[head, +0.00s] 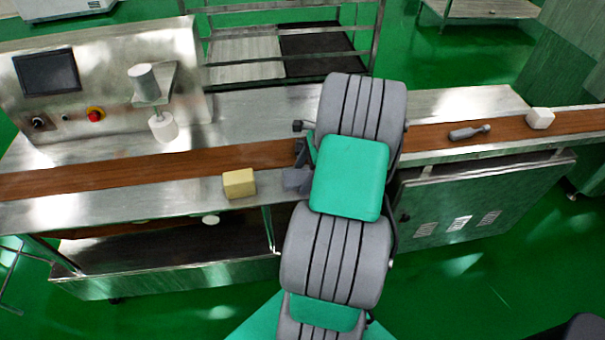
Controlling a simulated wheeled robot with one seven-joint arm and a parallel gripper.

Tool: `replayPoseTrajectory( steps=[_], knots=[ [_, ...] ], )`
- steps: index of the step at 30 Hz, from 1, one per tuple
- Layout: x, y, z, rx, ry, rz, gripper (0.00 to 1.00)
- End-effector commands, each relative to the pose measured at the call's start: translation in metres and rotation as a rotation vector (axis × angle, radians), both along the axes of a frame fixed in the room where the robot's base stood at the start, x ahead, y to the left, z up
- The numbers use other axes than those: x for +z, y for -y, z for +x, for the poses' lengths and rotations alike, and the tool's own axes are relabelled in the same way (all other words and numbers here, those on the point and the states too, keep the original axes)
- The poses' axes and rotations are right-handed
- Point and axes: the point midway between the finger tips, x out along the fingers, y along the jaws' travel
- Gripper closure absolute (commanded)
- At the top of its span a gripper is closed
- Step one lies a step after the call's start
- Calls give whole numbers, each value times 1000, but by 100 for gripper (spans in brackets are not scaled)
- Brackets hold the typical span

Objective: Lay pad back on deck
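A pale yellow block (239,184), which looks like the pad, rests on the steel front deck (150,206) of the machine, just in front of the brown belt. My arm reaches over the deck and hides much of the middle of the machine. The part of my gripper that shows (297,178) is at the left edge of my arm, a short way right of the yellow block and apart from it. Its fingertips are mostly hidden, so I cannot tell whether it is open or shut.
The brown belt (130,174) runs across the machine. A grey bottle-shaped tool (468,131) and a white block (540,118) lie toward its right end. A control panel with a screen (47,72) and a nozzle (163,127) stand at the left. The deck left of the yellow block is clear.

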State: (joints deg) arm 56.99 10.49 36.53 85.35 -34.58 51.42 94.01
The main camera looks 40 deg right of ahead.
Motion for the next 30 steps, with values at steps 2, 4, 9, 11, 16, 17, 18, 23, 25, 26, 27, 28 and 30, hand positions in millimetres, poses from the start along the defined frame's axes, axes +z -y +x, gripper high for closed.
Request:
replayPoseTrajectory(
  steps=[2,4,9,11,16,17,18,23,25,26,27,28,30],
  knots=[
    [0,0,0,0,0,0,17],
    [0,0,0,0,0,0,17],
    [3,1,0,-1,1,-2,17],
    [9,3,-1,-1,2,-2,17],
    [43,15,-9,-2,3,-5,17],
    [51,18,-11,-3,2,-4,17],
    [62,21,-13,-3,3,-5,17],
    [96,32,-22,-2,1,-2,17],
    [106,36,-24,-2,1,-1,17],
    [109,37,-25,-2,1,-1,17],
    [111,37,-26,-2,0,0,17],
    [112,38,-26,-1,0,0,17],
    [114,38,-26,2,0,-1,17]
  ],
)
